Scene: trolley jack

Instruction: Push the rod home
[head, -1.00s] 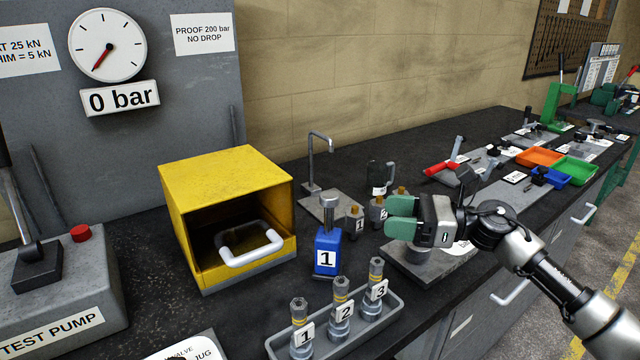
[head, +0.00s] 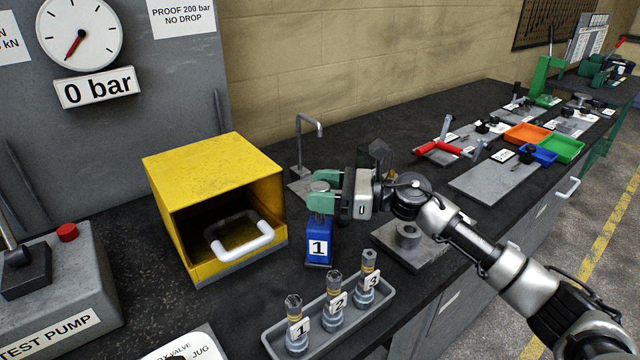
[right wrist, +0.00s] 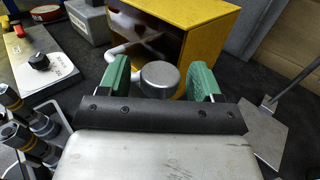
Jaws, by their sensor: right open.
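The blue block marked 1 (head: 319,243) stands upright on the dark bench in the head view. In the right wrist view the rod head (right wrist: 160,77) sits between the two open green fingers (right wrist: 159,80), with a gap visible on each side. My left gripper is not in view.
The yellow box (head: 215,170) with a white handle stands close left of the blue block. A grey tray (head: 345,322) with three numbered valves lies in front. A bent rod stand (head: 298,145) is behind, and a grey plate with a round boss (head: 408,245) is right.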

